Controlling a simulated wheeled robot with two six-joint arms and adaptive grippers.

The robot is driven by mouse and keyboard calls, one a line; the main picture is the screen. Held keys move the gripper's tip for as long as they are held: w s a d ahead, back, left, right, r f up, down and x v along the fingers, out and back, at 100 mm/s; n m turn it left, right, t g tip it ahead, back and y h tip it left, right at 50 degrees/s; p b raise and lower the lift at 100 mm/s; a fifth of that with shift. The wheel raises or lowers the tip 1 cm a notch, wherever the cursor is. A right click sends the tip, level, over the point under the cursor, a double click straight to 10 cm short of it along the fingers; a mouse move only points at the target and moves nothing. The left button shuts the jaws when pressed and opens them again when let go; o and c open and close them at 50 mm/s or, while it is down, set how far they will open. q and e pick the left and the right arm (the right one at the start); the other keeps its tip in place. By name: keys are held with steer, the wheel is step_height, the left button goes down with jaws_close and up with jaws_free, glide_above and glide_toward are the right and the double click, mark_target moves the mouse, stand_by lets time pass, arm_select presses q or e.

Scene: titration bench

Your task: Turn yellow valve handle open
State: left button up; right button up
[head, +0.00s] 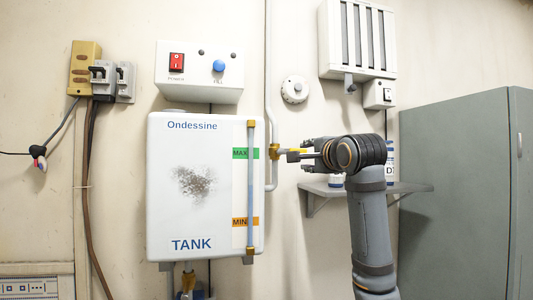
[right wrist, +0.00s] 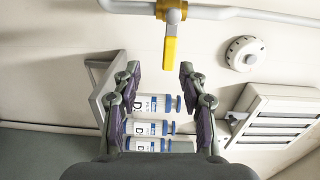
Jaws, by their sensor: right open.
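The yellow valve handle (right wrist: 169,53) sticks out square to the white pipe (right wrist: 215,12) from a brass valve body (right wrist: 171,8) in the right wrist view. In the head view the valve (head: 275,151) sits on the vertical pipe to the right of the tank, and its handle points right, partly hidden by my gripper. My right gripper (head: 305,150) is open and empty at the handle's right. In the right wrist view my right gripper's fingertips (right wrist: 160,70) are on either side of the handle's free end, with no visible contact. My left gripper is not in view.
The white tank (head: 200,215) hangs on the wall left of the valve. A wall shelf (head: 410,187) with several labelled bottles (right wrist: 150,128) is behind my right arm. A round white dial (head: 294,90) and a vented box (head: 357,40) are above. A grey cabinet (head: 455,200) stands at right.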

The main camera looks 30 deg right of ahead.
steer(key=p+x, duration=0.2)
steer(key=x, duration=0.1)
steer(key=r+p+x, duration=0.1)
steer(key=p+x, duration=0.1)
steer(key=x, duration=0.1)
steer(key=d+p+x, duration=0.1)
steer(key=p+x, duration=0.2)
steer(key=shift+r, duration=0.25)
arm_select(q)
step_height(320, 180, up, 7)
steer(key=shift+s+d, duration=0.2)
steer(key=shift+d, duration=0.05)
arm_select(e)
steer(key=shift+s+d, duration=0.1)
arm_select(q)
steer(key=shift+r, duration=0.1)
arm_select(e)
steer(key=shift+c, duration=0.5)
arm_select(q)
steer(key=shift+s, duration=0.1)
arm_select(e)
jaws_close()
